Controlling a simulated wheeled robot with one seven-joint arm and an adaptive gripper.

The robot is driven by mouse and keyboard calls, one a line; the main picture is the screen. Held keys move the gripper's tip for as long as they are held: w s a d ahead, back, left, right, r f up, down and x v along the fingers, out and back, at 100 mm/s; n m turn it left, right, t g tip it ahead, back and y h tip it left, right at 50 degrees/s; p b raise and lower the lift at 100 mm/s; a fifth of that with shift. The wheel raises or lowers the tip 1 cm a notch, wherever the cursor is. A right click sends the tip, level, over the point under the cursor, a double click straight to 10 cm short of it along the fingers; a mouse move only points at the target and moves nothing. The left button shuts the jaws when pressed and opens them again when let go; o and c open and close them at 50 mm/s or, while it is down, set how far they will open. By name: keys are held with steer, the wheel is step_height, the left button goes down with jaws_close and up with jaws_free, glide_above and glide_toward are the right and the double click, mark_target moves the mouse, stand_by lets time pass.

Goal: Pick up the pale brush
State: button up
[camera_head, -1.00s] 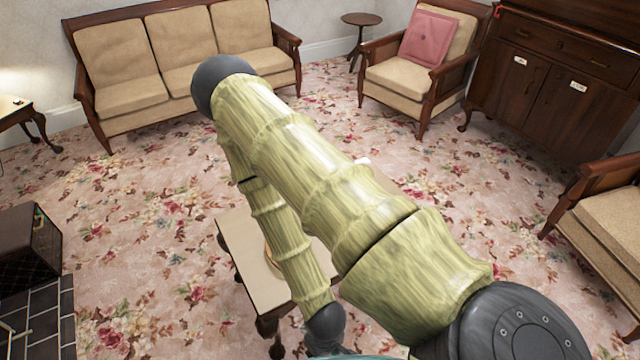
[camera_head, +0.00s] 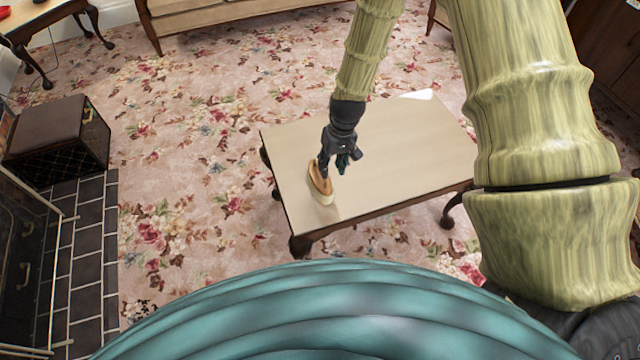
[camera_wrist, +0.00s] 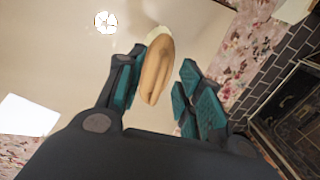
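The pale brush (camera_head: 320,182) has a tan wooden back and a cream edge. It is at the left front part of the low table (camera_head: 400,140). My gripper (camera_head: 336,170) is directly over or beside it. In the wrist view the brush (camera_wrist: 157,68) lies between the two teal-padded fingers of my gripper (camera_wrist: 160,95), nearer the left finger. The fingers are apart, with a clear gap between the brush and the right finger. I cannot tell whether the left finger touches it.
A small white item (camera_head: 418,95) is at the table's far edge. A dark box (camera_head: 60,135) and a tiled hearth (camera_head: 88,240) are at the left. Flowered carpet around the table is open.

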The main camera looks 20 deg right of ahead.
steer(key=w+r, duration=0.3)
steer(key=w, duration=0.2)
steer(key=shift+y, duration=0.3)
steer(key=shift+s+a+f, duration=0.1)
steer(key=shift+a+f, duration=0.15)
steer(key=shift+f, duration=0.55)
steer(key=shift+s+a+f, duration=0.1)
steer(key=shift+a+f, duration=0.2)
steer(key=shift+f, duration=0.5)
steer(key=shift+s+a+f, duration=0.1)
steer(key=shift+a+f, duration=0.15)
steer(key=shift+f, duration=0.55)
steer(key=shift+a+f, duration=0.15)
steer(key=shift+f, duration=1.15)
steer(key=shift+a+f, duration=0.15)
steer(key=shift+f, duration=1.15)
jaws_close()
